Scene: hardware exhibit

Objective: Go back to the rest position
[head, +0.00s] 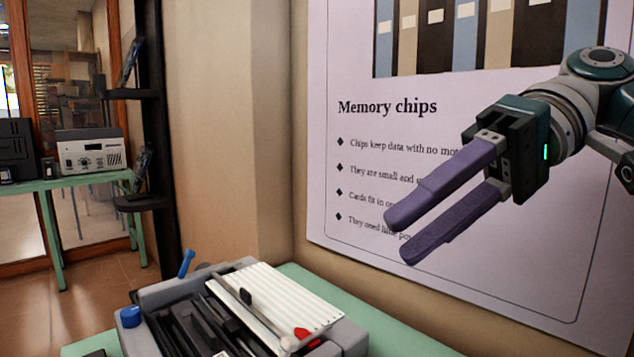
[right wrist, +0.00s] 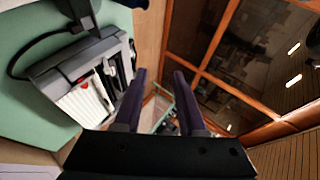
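My right gripper (head: 398,237) reaches in from the right in the head view, raised in front of the wall poster. Its two purple fingers point down and to the left, with a gap between them. In the right wrist view the fingers (right wrist: 160,74) also stand apart, with nothing held between them. My left gripper is not seen in the head view.
A grey device (head: 350,337) with a white ribbed panel and blue knob sits on a green table (head: 405,340), below and left of the gripper. The poster (head: 450,285) hangs behind it. Another green table (head: 85,181) at left holds a beige instrument (head: 91,156).

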